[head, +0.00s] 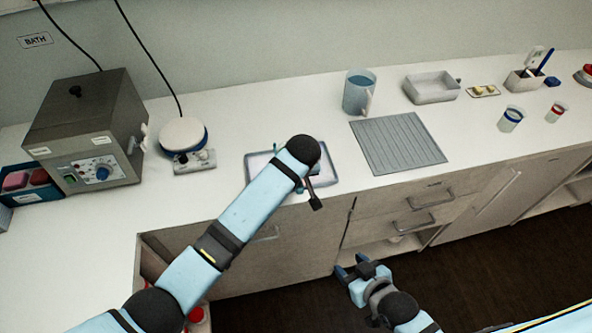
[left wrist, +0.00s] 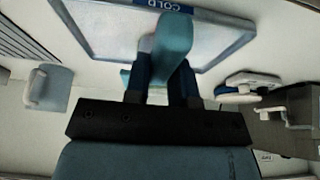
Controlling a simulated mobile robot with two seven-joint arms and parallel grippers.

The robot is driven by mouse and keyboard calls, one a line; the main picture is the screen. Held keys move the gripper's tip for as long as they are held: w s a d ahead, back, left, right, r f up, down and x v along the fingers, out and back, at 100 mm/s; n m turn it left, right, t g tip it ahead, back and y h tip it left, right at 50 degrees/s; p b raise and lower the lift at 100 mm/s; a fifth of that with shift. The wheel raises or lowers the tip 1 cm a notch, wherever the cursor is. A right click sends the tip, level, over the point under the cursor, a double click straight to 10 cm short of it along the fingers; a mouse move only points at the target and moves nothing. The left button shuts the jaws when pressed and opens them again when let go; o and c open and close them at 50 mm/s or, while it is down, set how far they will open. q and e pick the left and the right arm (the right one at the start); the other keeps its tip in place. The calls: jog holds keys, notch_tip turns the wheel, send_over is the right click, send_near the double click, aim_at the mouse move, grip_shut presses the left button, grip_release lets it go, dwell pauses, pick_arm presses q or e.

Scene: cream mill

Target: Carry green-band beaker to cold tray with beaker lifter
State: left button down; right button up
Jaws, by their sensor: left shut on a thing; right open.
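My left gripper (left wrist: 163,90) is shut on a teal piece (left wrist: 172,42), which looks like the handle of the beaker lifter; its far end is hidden. It is over the cold tray (left wrist: 100,30), a pale tray with a blue rim and a "COLD" label. In the head view the cold tray (head: 256,163) lies on the counter, partly covered by my left arm, which also hides most of that gripper. I cannot make out the green-band beaker in either view. My right gripper (head: 362,271) is open and empty, low in front of the cabinets.
A blue jug (head: 356,94) and grey ribbed mat (head: 398,143) are right of the cold tray. A blue-band beaker (head: 511,119) and red-band beaker (head: 558,111) stand farther right. A round-topped device (head: 183,134) and bath box (head: 92,135) are left. The front-left counter is clear.

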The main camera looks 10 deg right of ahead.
pick_arm(q)
jog(key=shift+f, duration=0.75)
dwell(0.8)
jog(key=shift+p, duration=0.5)
jog(key=shift+s+p, duration=0.5)
jog(key=shift+s, duration=0.1)
